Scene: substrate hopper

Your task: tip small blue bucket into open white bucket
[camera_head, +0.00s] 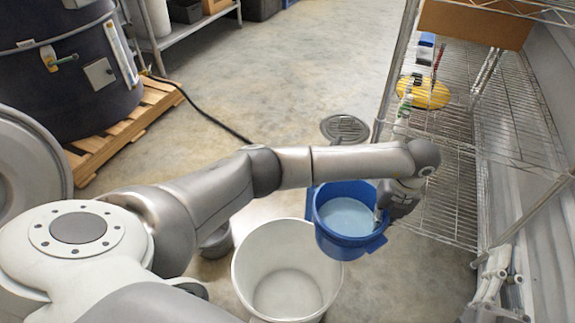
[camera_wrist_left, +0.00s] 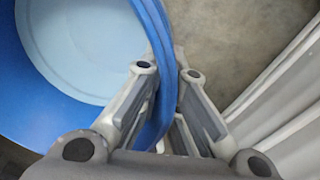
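The small blue bucket (camera_head: 335,243) is held near upright beside the upper right rim of the open white bucket (camera_head: 245,285), overlapping it in the head view. A pale blue surface shows inside it; I cannot tell whether this is contents or its bottom. My left gripper (camera_head: 382,214) is shut on the blue bucket's right rim. In the left wrist view its fingers (camera_wrist_left: 168,78) lie on either side of the blue rim (camera_wrist_left: 165,100). The white bucket stands on the floor and looks empty. My right gripper (camera_head: 498,278) is at the lower right, apart from both buckets; its opening is unclear.
A wire shelf rack (camera_head: 455,190) stands close on the right, holding a yellow disc (camera_head: 425,93) and a brown box (camera_head: 475,22). A floor drain (camera_head: 345,128) lies behind the bucket. A dark drum (camera_head: 60,70) on a wooden pallet (camera_head: 125,127) stands at left. Mid-floor is clear.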

